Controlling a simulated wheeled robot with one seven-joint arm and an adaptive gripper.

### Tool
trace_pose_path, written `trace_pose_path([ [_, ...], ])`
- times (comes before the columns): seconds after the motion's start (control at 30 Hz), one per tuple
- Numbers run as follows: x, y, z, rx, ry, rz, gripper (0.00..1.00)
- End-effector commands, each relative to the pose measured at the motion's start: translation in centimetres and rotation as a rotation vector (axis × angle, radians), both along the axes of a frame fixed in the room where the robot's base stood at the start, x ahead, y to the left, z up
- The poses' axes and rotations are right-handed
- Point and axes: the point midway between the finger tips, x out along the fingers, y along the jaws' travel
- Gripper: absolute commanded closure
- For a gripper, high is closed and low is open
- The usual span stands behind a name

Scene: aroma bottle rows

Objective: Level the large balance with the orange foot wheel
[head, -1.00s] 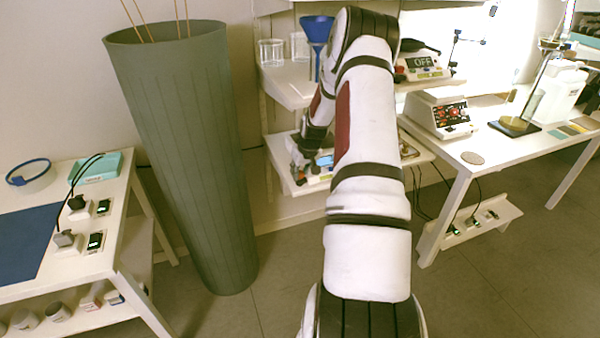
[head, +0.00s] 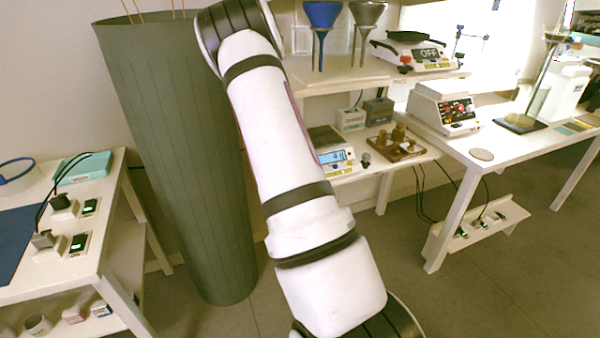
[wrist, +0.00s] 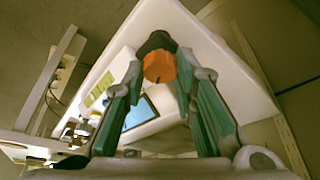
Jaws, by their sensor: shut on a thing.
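The orange foot wheel (wrist: 159,66) is between my fingertips in the wrist view, at the edge of a white surface. My gripper (wrist: 158,58) is shut on it, one green-padded finger on each side. The balance's blue display (wrist: 141,112) and pale body show between and below the fingers. In the head view the balance's lit display (head: 333,157) shows on the lower shelf, just right of my arm. The rest of the balance is largely hidden by my arm, as are my gripper and the wheel. I cannot read its bubble level.
A tall green bin (head: 180,150) stands close left of my arm. Funnels (head: 321,30) and a device reading OFF (head: 418,54) occupy the shelf above. A wooden weight block (head: 397,148) sits right of the balance. Open floor (head: 390,240) lies in front.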

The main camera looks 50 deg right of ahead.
Motion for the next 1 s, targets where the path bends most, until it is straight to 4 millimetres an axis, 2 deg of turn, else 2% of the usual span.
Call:
trace_pose_path([
  [0.7,0.78,-0.08,-0.21,0.0,-0.001,-0.669,1.0],
  [1.0,0.87,-0.15,-0.19,0.001,-0.001,-0.879,1.0],
])
